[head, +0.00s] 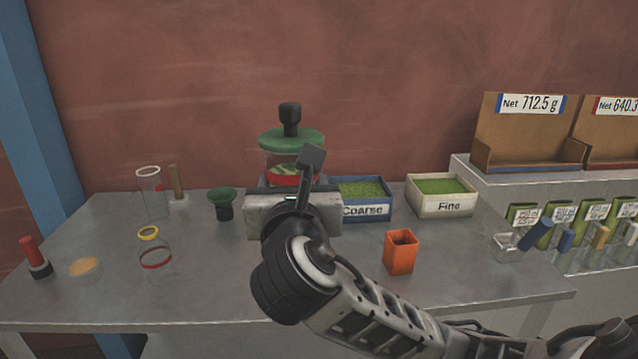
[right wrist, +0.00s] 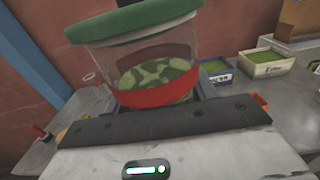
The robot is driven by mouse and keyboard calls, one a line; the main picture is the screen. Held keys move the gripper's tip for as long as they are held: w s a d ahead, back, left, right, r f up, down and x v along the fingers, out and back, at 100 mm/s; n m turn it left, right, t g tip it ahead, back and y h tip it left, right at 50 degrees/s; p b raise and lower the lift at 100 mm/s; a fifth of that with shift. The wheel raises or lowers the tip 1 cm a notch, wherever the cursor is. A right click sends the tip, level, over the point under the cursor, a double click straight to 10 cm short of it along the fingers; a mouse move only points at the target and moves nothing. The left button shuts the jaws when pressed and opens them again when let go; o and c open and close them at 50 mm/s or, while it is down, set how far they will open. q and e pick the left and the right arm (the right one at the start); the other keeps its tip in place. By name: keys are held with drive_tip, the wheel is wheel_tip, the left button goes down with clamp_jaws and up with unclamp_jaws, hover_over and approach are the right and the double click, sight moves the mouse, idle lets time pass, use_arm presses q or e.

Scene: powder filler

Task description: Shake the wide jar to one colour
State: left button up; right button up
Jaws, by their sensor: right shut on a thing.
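The wide jar (head: 293,172) is clear, with a green lid, a black knob on top and a red band around its lower part. It stands about upright in the head view, at the back middle of the table. In the right wrist view the jar (right wrist: 155,72) shows patches of lighter and darker green inside, not one even colour. My right gripper (head: 293,212) is shut on the jar from the front. I cannot tell whether the jar touches anything below. My left gripper is not in view.
The Coarse box (head: 364,211) and Fine box (head: 441,207) of green powder stand right of the jar. An orange cup (head: 401,252) is in front.

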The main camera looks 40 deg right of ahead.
drive_tip(key=shift+d, duration=2.2)
idle(0.4)
drive_tip(key=shift+d, duration=2.3)
drive_tip(key=a, duration=0.9)
drive_tip(key=d, duration=0.9)
drive_tip(key=a, duration=0.4)
drive_tip(key=shift+a, duration=0.3)
